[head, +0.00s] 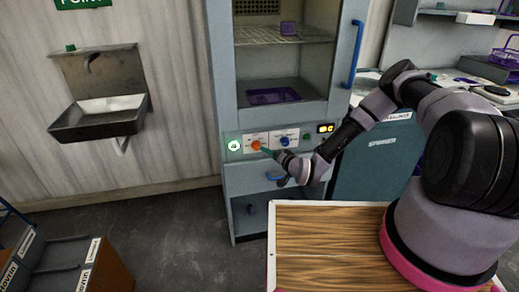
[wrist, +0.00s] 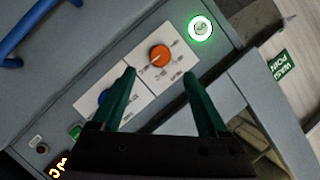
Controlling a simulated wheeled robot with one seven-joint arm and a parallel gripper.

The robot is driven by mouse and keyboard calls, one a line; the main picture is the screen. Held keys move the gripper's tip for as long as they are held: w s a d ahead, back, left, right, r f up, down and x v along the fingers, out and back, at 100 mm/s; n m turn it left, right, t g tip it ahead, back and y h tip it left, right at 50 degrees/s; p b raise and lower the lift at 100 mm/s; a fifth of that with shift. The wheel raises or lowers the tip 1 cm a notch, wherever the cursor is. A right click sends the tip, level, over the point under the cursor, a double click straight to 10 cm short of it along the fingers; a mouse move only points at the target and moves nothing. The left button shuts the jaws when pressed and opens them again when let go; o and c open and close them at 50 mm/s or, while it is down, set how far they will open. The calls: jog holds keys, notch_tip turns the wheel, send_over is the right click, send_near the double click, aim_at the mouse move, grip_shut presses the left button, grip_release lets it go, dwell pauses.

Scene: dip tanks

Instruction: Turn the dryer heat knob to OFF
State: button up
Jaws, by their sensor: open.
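The dryer (head: 228,100) is a grey cabinet with a control panel below its open chamber. An orange knob (head: 256,145) and a blue knob (head: 284,141) sit on white plates there; their lettering is too small to read. In the wrist view the orange knob (wrist: 159,55) shows a pale pointer line toward the lower left, with marks around it. My gripper (wrist: 159,75) is open, its green fingers spread to either side below the orange knob in the picture. The blue knob (wrist: 103,97) is partly hidden behind the left finger. In the head view my gripper (head: 267,152) is close to the orange knob; contact cannot be told.
A lit green ring (head: 234,146) is left of the knobs; a green button (head: 306,137) and small display (head: 325,128) are right. A wood-topped table (head: 325,245) stands in front. A sink (head: 100,115) hangs at left.

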aim_at(257, 147)
jog(key=x, duration=0.9)
jog(key=shift+w+a, duration=0.15)
jog(key=shift+w, duration=0.05)
grip_shut()
